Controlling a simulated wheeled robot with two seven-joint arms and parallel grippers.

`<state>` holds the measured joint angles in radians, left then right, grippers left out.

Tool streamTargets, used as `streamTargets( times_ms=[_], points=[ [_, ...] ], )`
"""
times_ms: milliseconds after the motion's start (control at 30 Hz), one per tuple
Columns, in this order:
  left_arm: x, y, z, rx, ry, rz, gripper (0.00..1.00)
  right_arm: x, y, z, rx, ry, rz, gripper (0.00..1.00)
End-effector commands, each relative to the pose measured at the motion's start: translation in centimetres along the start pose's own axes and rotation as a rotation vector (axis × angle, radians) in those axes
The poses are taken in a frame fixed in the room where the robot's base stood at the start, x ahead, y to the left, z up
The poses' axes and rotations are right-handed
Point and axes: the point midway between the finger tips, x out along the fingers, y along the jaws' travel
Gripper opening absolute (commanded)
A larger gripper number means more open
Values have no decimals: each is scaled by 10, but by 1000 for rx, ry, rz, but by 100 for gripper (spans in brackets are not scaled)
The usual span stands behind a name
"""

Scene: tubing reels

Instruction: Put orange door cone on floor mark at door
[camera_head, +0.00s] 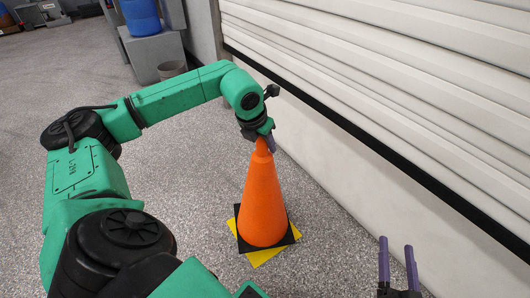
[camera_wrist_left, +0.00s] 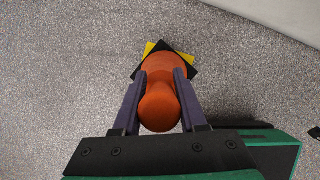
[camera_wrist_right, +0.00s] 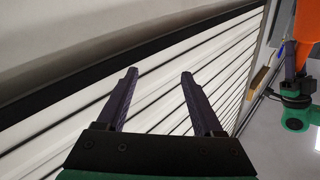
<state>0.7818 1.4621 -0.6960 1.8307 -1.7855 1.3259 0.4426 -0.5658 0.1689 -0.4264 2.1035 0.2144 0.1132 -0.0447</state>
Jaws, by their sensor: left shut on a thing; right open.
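The orange cone (camera_head: 262,205) stands upright in the head view, with a black square base (camera_head: 243,243). A yellow floor mark (camera_head: 265,258) shows under and around the base, turned at an angle to it. My left gripper (camera_head: 268,142) is shut on the cone's top. In the left wrist view both fingers lie along the sides of the orange cone (camera_wrist_left: 160,105), and yellow corners show past the black base. Whether the base touches the floor is hard to tell. My right gripper (camera_head: 398,262) is open and empty; its fingers also show in the right wrist view (camera_wrist_right: 158,88).
A white slatted shutter door (camera_head: 400,70) runs along the right, above a pale low wall (camera_head: 330,150). Grey boxes (camera_head: 152,52), a blue drum (camera_head: 140,15) and a small bin (camera_head: 171,70) stand at the back. The speckled floor (camera_head: 200,200) around the cone is clear.

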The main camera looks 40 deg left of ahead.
Motion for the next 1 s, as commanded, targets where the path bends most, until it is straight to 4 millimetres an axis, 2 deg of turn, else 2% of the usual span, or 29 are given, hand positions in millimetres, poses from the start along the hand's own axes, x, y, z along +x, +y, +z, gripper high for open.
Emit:
streamTargets(
  times_ms=[100,200,467,800,900,1000],
  points=[
    [8,0,-2,-1,-4,-1,0,13,0,-32,-26,96,-13,69],
    [12,0,-4,-1,-3,-1,0,20,-2,-54,-45,159,-21,69],
    [19,0,-7,-1,-5,-1,0,27,-4,-86,-69,252,-34,69],
    [41,0,-16,-1,-4,-1,0,32,-18,-184,-144,540,-77,69],
    [47,0,-18,0,-4,-1,0,28,-24,-211,-162,620,-89,69],
    [50,0,-20,0,-4,-1,0,24,-27,-228,-176,673,-98,69]
  ],
)
